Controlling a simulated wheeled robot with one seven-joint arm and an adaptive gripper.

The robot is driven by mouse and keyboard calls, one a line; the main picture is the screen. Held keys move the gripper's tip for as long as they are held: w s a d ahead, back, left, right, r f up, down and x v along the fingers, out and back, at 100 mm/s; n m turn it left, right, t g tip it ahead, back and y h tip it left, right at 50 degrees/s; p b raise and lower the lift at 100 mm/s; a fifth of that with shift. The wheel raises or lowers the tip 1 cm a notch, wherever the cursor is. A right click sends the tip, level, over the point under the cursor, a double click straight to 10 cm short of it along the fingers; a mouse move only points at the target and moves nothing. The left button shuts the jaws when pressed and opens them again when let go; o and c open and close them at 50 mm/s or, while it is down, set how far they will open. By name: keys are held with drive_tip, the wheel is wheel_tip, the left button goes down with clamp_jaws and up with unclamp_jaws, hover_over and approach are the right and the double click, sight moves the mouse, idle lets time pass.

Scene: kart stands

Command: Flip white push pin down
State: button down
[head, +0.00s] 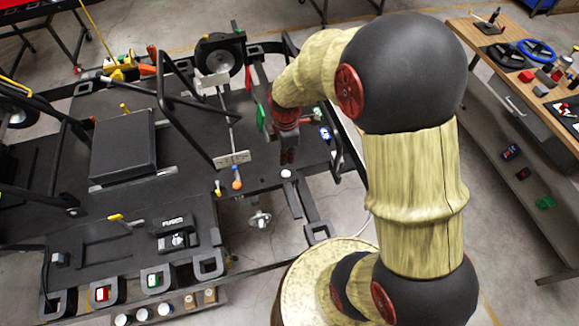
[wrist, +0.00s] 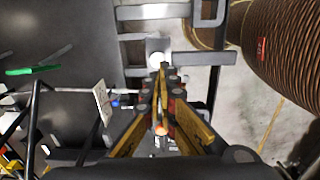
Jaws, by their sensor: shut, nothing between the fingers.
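A small white round knob, likely the white push pin (head: 286,174), sits on a dark bar at the kart frame's right side. In the wrist view the white knob (wrist: 160,59) shows just beyond my fingertips, on a grey bracket. My gripper (head: 288,160) points down just above the knob in the head view. In the wrist view my gripper (wrist: 163,70) has its yellow fingers closed together at the tips, with nothing held. I cannot tell whether the tips touch the knob. The pin's lower part is hidden.
A blue-and-orange handle (head: 236,179) and a yellow-tipped lever (head: 217,188) stand left of my gripper. A black bent tube (head: 180,115) rises farther left. A black box labelled FUSES (head: 172,226) sits on the kart deck. A wooden workbench (head: 475,45) stands at the right.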

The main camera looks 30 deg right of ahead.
wheel_tip(320, 180, up, 6)
drive_tip(key=shift+w+f+b, duration=0.1)
drive_tip(key=shift+w+b, duration=0.05)
drive_tip(key=shift+b, duration=0.15)
idle(0.5)
